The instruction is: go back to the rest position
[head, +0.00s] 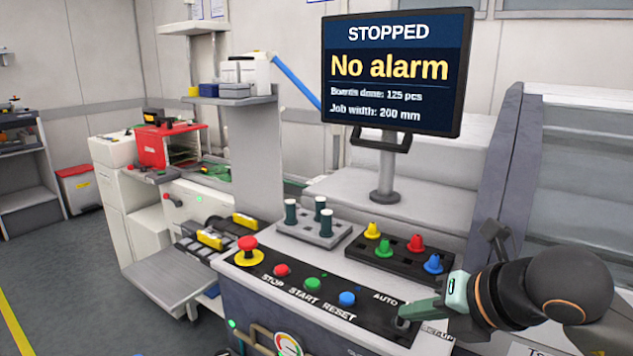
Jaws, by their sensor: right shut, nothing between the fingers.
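My right gripper (425,309) comes in from the right. It is shut and empty, with its fingertips close to the dark AUTO/SET-UP selector knob (402,323) on the control panel (258,283); I cannot tell whether they touch. My left gripper is not in the head view. The monitor (398,68) above the panel reads STOPPED, No alarm, 125 boards done and job width 200 mm.
The panel carries a red emergency button (248,250) and the stop, start and reset buttons. Behind it stand a holder with dark pegs (322,240) and a black block with colored cones (402,260). Open floor (75,275) lies at left.

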